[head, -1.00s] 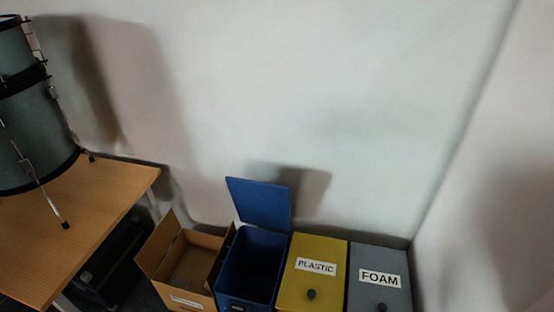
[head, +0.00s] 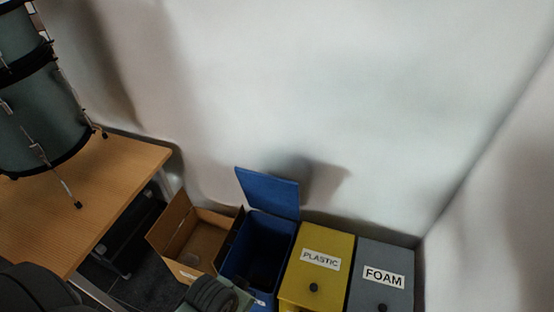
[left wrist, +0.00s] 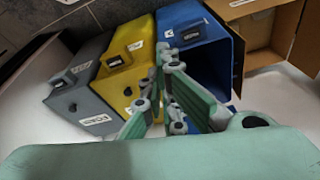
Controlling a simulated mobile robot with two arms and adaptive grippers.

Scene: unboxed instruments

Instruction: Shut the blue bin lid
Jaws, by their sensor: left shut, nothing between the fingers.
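The blue bin (head: 235,262) stands on the floor with its blue lid (head: 268,192) raised, leaning back near the wall. Its opening is uncovered and the inside is dark. In the left wrist view the blue bin (left wrist: 215,62) shows tilted, with its open mouth towards the camera; my fingers hide part of it and most of the lid. My left gripper (left wrist: 168,62) is shut and empty, its fingertips in front of the blue bin's edge beside the yellow bin. In the head view my left arm is at the bottom, in front of the blue bin. My right gripper is in neither view.
A yellow PLASTIC bin (head: 318,255) and a grey FOAM bin (head: 382,272), both closed, stand right of the blue bin. An open cardboard box (head: 187,240) is on its left. A wooden table (head: 85,205) with a drum (head: 40,115) is further left.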

